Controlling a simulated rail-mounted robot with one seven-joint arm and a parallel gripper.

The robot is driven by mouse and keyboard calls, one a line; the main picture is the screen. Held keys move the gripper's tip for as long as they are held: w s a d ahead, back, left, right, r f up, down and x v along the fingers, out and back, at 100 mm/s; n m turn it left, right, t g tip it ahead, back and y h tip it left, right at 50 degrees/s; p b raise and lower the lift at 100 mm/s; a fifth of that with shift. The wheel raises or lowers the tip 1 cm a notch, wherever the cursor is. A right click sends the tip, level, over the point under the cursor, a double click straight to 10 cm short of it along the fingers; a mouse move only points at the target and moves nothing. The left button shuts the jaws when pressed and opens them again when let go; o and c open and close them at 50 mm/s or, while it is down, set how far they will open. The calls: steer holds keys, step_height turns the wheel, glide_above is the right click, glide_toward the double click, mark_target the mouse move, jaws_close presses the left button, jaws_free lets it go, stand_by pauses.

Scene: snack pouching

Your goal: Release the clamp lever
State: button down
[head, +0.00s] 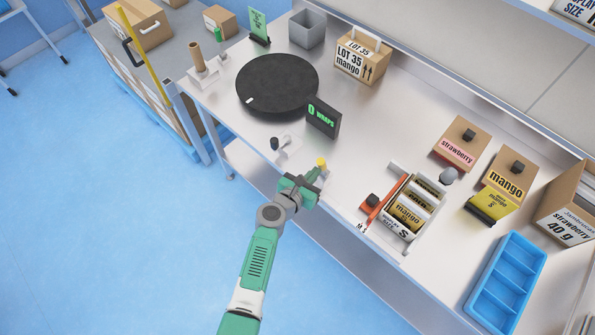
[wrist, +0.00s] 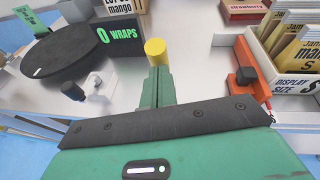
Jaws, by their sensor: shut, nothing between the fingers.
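An orange bar with a black knob (head: 373,201), which looks like the clamp lever, stands along the left side of the display box (head: 410,232) of mango pouches. The knob also shows in the wrist view (wrist: 246,76), to the right of my fingers. My gripper (head: 315,176) is shut and empty over the front edge of the bench. Its fingertips (wrist: 158,72) point at a yellow round knob (head: 321,163), which appears just beyond them in the wrist view (wrist: 155,50). I cannot tell whether they touch it.
A black turntable (head: 278,84) and a "0 WRAPS" display (head: 323,118) stand behind my gripper. A small dark knob on a pale fixture (head: 275,143) is at left. Strawberry (head: 461,146) and mango (head: 507,184) boxes and a blue tray (head: 508,280) are at right. Bench between display and boxes is clear.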

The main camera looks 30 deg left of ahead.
mark_target(321, 165)
steer(key=shift+w+d+r, duration=0.15)
steer(key=shift+w+r, duration=0.25)
steer(key=shift+w, duration=0.3)
steer(key=shift+w+d+r, duration=0.1)
steer(key=shift+w+r, duration=0.3)
steer(key=shift+w, duration=0.25)
steer(key=shift+s+r, duration=0.15)
steer(key=shift+r, duration=0.05)
steer(key=s+p, duration=0.2)
steer(key=s, duration=0.1)
steer(key=shift+s+d, duration=0.15)
steer(key=shift+s, duration=0.05)
steer(key=s+r+p, duration=0.6)
steer(key=s, duration=0.1)
steer(key=shift+s+r, duration=0.2)
steer(key=shift+r, duration=0.15)
steer(key=shift+d, duration=0.1)
